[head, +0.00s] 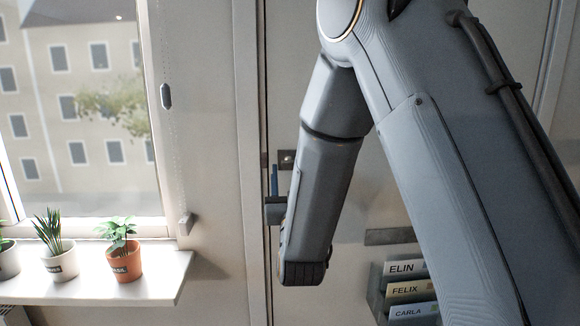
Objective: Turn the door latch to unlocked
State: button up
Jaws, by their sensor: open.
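A small dark latch plate with a round metal centre (287,159) sits on the pale door (300,75), near its left edge. It is partly hidden by my arm, and I cannot tell which way the latch is turned. My gripper (274,180) shows at the left side of my arm's end, just left of and slightly below the latch plate. One dark blue finger points upward; the other finger is not clear to see. The gripper is open, and I see nothing held in it. I cannot tell whether it touches the door.
My arm covers much of the middle and right. A name-labelled rack (404,290) hangs on the door at lower right. A window (80,110) is at left, above a white sill (150,277) with potted plants, including a terracotta pot (123,262). The wall strip between window and door is clear.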

jog(key=shift+x, duration=0.95)
jog(key=shift+c, duration=0.6)
jog(key=c, duration=1)
jog(key=shift+o, duration=0.2)
